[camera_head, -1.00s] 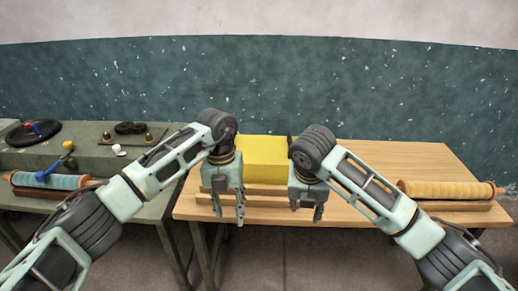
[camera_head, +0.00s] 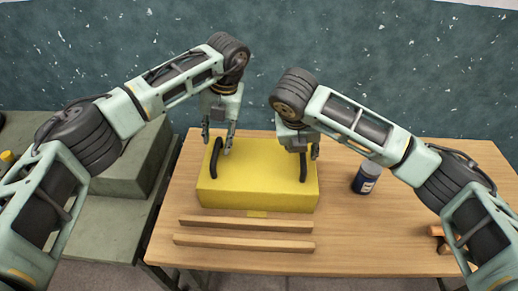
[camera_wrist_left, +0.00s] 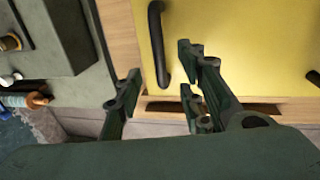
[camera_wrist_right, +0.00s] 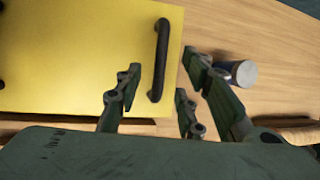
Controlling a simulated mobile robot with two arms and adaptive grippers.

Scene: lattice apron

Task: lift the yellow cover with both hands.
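The yellow cover (camera_head: 257,190) is a box shape resting on the wooden table, with a black handle at each end of its top. My left gripper (camera_head: 217,145) is open above the left handle (camera_head: 217,160). In the left wrist view that handle (camera_wrist_left: 157,45) lies between the spread fingers (camera_wrist_left: 158,95), apart from them. My right gripper (camera_head: 309,152) is open above the right handle (camera_head: 303,168). In the right wrist view that handle (camera_wrist_right: 160,60) lies between the spread fingers (camera_wrist_right: 160,88). I cannot tell how high the fingertips are above the cover. What is under the cover is hidden.
Two wooden strips (camera_head: 245,224) lie in front of the cover on the table (camera_head: 340,225). A dark blue jar with a pale lid (camera_head: 366,177) stands to its right. A grey-green bench (camera_head: 110,215) stands at the left.

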